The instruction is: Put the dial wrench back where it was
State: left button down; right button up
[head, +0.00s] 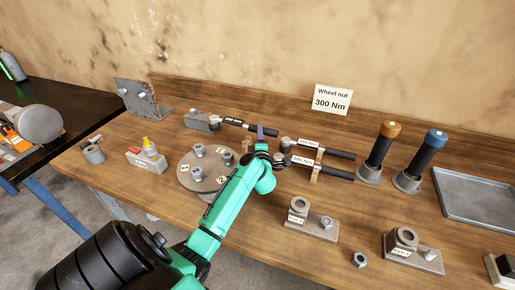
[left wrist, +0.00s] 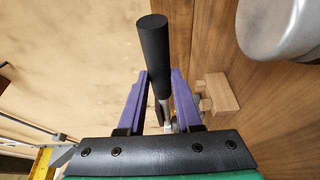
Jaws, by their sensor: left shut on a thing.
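A wrench with a black handle and a dark, green-lit display (head: 233,121) lies across the back of the bench, its round head at the left near a grey block (head: 197,120). I take it as the dial wrench; the display is too small to read. My left gripper (head: 260,132) has its purple fingers closed on the black handle. In the left wrist view the handle (left wrist: 153,55) stands out between the fingers (left wrist: 155,95). Whether the wrench touches a support is hidden. My right gripper is not in view.
Two other wrenches (head: 338,153) (head: 335,173) with "300 Nm" labels rest right of my gripper. A round grey plate (head: 186,182) with studs is at left. Orange-capped (head: 380,150) and blue-capped (head: 424,157) tools and a tray (head: 480,205) stand right. A wooden block (left wrist: 220,94) shows beside my fingers.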

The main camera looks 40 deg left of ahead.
pick_arm(q)
notch_tip(320, 180, down, 3)
jog(key=shift+w+r+b, duration=0.1)
jog(key=shift+b, duration=0.35)
jog(key=f, duration=0.1)
jog(key=f+b, duration=0.1)
jog(key=shift+s+d+f, duration=0.15)
jog(key=shift+s+f, duration=0.05)
jog(key=shift+f, duration=0.15)
jog(key=shift+w, duration=0.1)
jog(key=c, duration=0.6)
grip_release()
jog(key=shift+f, duration=0.1)
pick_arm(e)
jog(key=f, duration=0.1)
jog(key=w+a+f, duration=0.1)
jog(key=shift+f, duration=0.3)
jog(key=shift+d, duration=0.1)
pick_arm(q)
jog(key=shift+s+d, duration=0.1)
jog(key=shift+s, duration=0.15)
jog(key=v, duration=0.7)
jog(key=shift+s, duration=0.15)
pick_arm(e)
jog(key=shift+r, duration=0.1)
